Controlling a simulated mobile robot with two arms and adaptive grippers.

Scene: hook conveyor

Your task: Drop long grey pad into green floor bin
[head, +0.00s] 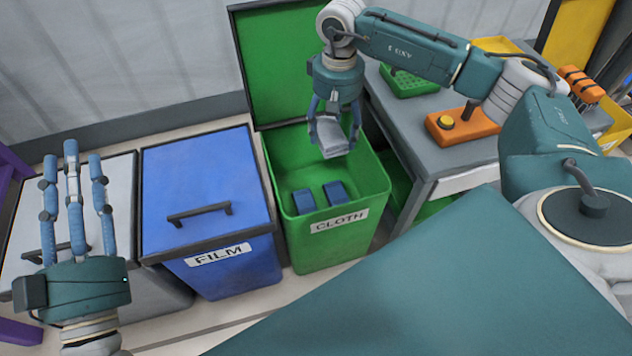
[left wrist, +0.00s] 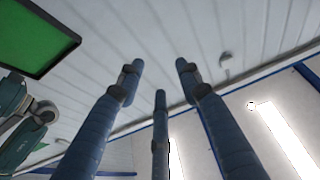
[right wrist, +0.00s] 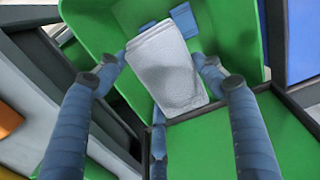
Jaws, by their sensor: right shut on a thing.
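The long grey pad (head: 333,138) is held in my right gripper (head: 336,128), which is shut on it. The pad hangs above the open mouth of the green floor bin (head: 345,222), which is labelled CLOTH. In the right wrist view the pad (right wrist: 166,66) sits between the fingers, with the green bin's inside (right wrist: 100,25) beyond it. My left gripper (head: 73,165) is open and empty, with its fingers pointing up at the far left. The left wrist view shows its fingers (left wrist: 160,85) spread with nothing between them.
Two dark blue blocks (head: 319,195) lie inside the green bin. Its lid (head: 290,60) stands open behind it. A closed blue FILM bin (head: 205,185) is to the left. A grey table with an orange button box (head: 462,126) and green crate (head: 410,82) stands right.

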